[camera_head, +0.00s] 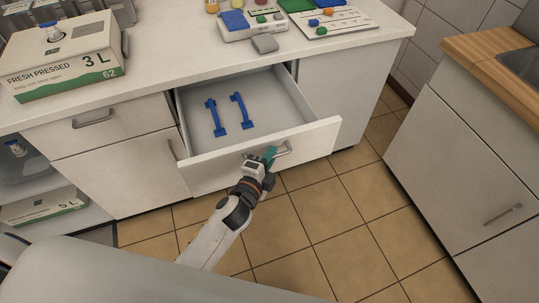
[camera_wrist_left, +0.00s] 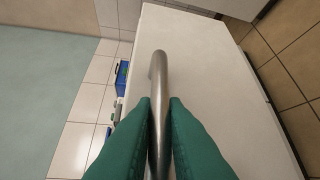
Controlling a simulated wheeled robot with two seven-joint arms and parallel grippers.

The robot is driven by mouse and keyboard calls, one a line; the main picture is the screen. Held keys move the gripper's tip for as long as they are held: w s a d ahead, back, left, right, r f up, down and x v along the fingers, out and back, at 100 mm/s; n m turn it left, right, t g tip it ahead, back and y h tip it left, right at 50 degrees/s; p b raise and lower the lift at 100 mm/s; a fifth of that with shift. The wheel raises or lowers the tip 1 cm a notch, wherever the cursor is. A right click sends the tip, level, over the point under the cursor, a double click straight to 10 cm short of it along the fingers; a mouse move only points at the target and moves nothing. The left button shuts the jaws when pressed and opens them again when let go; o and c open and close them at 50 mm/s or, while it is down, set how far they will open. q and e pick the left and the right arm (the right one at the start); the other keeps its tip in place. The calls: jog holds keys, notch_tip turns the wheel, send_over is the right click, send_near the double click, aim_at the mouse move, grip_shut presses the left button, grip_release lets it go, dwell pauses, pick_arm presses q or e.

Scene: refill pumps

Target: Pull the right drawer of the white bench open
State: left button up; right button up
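The right drawer (camera_head: 215,171) of the white bench (camera_head: 345,85) stands pulled out in the head view, its inside showing. Two blue handle-shaped parts (camera_head: 215,117) (camera_head: 241,110) lie on its floor. My left gripper (camera_head: 270,154) is at the drawer's metal handle (camera_head: 284,149). In the left wrist view, its green fingers (camera_wrist_left: 159,125) lie on both sides of the handle bar (camera_wrist_left: 159,75), shut on it. My right gripper is not in view.
The left drawer (camera_head: 95,130) is shut. A juice box (camera_head: 62,65) stands on the bench top at the left, a white scale-like device (camera_head: 250,25) at the back. A wood-topped cabinet (camera_head: 455,150) stands at the right. Tiled floor (camera_head: 330,215) lies clear between.

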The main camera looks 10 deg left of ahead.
pick_arm(q)
jog(key=shift+o, duration=0.4)
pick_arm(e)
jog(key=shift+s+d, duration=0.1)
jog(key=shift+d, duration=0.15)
pick_arm(q)
jog(key=shift+s+a, duration=0.1)
jog(key=shift+s, duration=0.25)
jog(key=b+v, duration=0.1)
jog(key=v, duration=1)
jog(key=shift+s, duration=0.2)
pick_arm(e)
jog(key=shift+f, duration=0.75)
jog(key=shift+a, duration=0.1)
